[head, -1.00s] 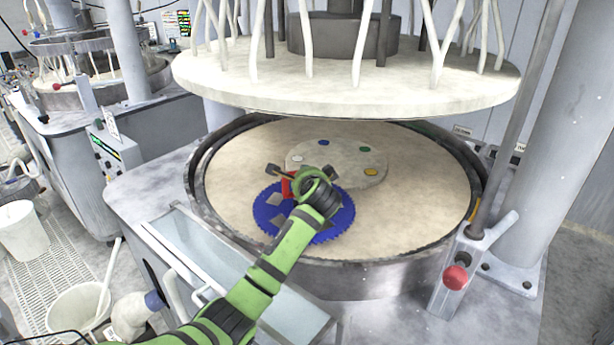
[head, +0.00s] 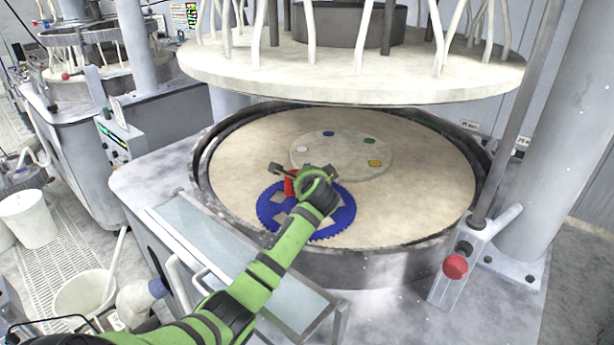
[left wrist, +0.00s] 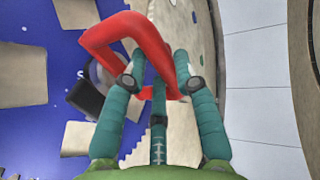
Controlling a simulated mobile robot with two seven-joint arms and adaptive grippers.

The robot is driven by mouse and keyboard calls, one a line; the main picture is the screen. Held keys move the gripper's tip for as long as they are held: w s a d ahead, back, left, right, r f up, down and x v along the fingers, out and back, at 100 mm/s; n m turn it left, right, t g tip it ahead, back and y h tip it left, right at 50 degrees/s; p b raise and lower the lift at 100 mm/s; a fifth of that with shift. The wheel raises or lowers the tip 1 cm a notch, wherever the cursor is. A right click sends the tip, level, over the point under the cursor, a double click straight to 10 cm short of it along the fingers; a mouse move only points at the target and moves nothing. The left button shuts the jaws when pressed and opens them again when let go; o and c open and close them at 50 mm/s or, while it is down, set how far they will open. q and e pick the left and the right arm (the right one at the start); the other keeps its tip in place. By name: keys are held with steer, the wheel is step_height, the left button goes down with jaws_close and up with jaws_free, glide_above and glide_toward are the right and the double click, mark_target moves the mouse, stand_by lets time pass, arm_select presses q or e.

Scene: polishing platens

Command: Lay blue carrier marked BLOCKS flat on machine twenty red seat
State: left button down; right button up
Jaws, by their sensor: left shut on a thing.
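The blue toothed carrier (head: 343,215) is a round disc with cut-outs, over the near left part of the machine's beige platen (head: 425,205). I cannot tell whether it touches the platen. My left gripper (head: 292,185) is above the carrier, shut on a red handle (left wrist: 118,30). In the left wrist view, the blue surface (left wrist: 25,130) lies below the teal fingers; part of a white letter shows, but no full marking is readable. The central disc (head: 345,158) bears white, blue, green and yellow spots. I make out no red spot; my arm and the carrier hide part of the platen.
A wide upper plate (head: 350,80) with white hoses hangs over the platen. A dark raised rim (head: 340,262) surrounds it. A red knob (head: 455,266) is at the front right. A glass-topped tray (head: 205,235) and white buckets (head: 85,295) are at the left.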

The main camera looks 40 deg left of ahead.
stand_by(0.5)
arm_select(q)
steer(key=c, duration=0.9)
jaws_free()
steer(key=shift+s+d+f, duration=0.1)
steer(key=shift+s+f, duration=0.05)
steer(key=shift+f, duration=0.3)
steer(key=v, duration=1.2)
steer(key=shift+r, duration=0.4)
